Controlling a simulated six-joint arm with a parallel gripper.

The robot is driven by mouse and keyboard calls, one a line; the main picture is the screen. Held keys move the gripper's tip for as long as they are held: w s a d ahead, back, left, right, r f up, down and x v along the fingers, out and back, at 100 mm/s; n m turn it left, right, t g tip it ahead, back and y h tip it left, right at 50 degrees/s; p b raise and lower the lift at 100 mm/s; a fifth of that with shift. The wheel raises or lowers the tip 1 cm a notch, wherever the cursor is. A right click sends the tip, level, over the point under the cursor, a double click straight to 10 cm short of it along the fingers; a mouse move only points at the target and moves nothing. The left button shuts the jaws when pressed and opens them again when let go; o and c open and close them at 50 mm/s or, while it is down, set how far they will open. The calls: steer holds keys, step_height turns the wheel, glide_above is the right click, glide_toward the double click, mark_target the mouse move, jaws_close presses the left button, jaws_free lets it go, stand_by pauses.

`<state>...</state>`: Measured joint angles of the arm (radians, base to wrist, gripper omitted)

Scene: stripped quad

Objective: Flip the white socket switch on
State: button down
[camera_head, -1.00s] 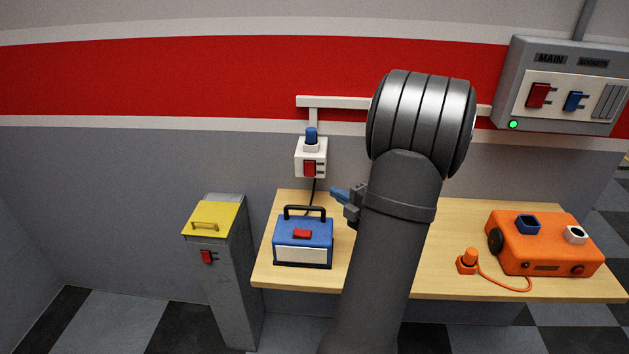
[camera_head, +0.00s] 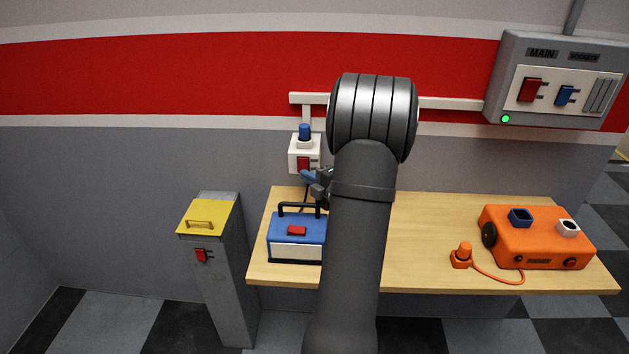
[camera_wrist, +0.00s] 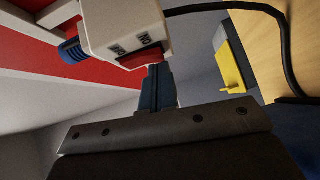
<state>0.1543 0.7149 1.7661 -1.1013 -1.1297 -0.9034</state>
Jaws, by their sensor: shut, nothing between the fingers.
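The white socket (camera_head: 297,150) is on the wall left of my arm, with a blue plug (camera_head: 304,132) in its top and a red switch (camera_head: 302,163) on its front. In the wrist view the socket (camera_wrist: 112,30) is close, with the red switch (camera_wrist: 142,58) and dark lettering beside it. My gripper (camera_head: 307,175) is shut and empty, its blue fingertips just below the switch. In the wrist view the fingertips (camera_wrist: 155,72) are right at the switch; I cannot tell whether they touch it. They hide part of the switch.
A blue box with a handle (camera_head: 296,232) stands on the wooden table (camera_head: 420,230) beneath the socket. An orange machine (camera_head: 540,238) is on the right. A grey bin with a yellow lid (camera_head: 208,218) stands left. The wall panel (camera_head: 553,55) shows a green light.

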steer(key=shift+w, duration=0.1)
steer(key=shift+w+f, duration=0.1)
stand_by(0.4)
steer(key=shift+d, duration=0.1)
steer(key=f+v, duration=0.1)
steer(key=v, duration=0.8)
steer(key=shift+s+d+f, duration=0.3)
steer(key=shift+s+f, duration=0.05)
steer(key=shift+w+a, duration=0.1)
steer(key=shift+a, duration=0.05)
